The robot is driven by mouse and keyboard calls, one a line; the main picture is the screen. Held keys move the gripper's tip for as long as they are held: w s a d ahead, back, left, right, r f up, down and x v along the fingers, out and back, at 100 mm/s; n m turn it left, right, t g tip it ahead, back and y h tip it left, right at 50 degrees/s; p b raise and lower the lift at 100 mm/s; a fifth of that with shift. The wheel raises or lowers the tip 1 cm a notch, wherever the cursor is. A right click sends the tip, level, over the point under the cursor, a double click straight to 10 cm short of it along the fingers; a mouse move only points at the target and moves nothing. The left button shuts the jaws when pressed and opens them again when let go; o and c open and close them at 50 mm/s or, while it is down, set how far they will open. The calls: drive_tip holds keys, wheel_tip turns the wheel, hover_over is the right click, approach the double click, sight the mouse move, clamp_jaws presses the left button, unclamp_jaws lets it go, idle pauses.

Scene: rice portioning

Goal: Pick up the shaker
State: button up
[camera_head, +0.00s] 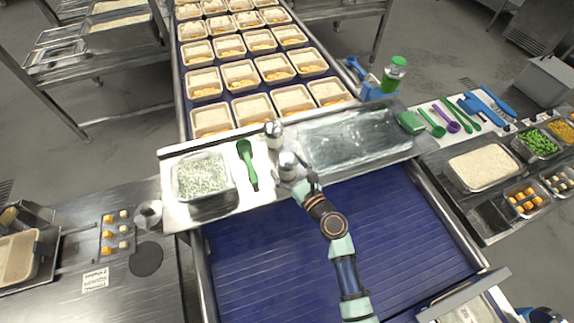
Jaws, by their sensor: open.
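A small silver shaker (273,131) stands on the steel shelf that crosses the conveyor, between a green scoop and a wide clear-lidded steel pan. My gripper (288,168) is at the end of the teal and dark arm, right beside the shaker on its near, slightly right side. The gripper is open. Its fingertips are too small and too much covered by the shiny wrist parts to tell whether they touch or straddle the shaker.
A pan of green herbs (203,203) and a green scoop (248,163) lie left of the gripper. The wide pan (400,152) is close on its right. Trays of food (240,75) fill the far conveyor; the near blue belt (250,265) is clear.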

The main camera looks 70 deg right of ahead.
drive_tip(key=c, duration=1.3)
wheel_tip(320, 180, up, 20)
drive_tip(key=p, duration=1.2)
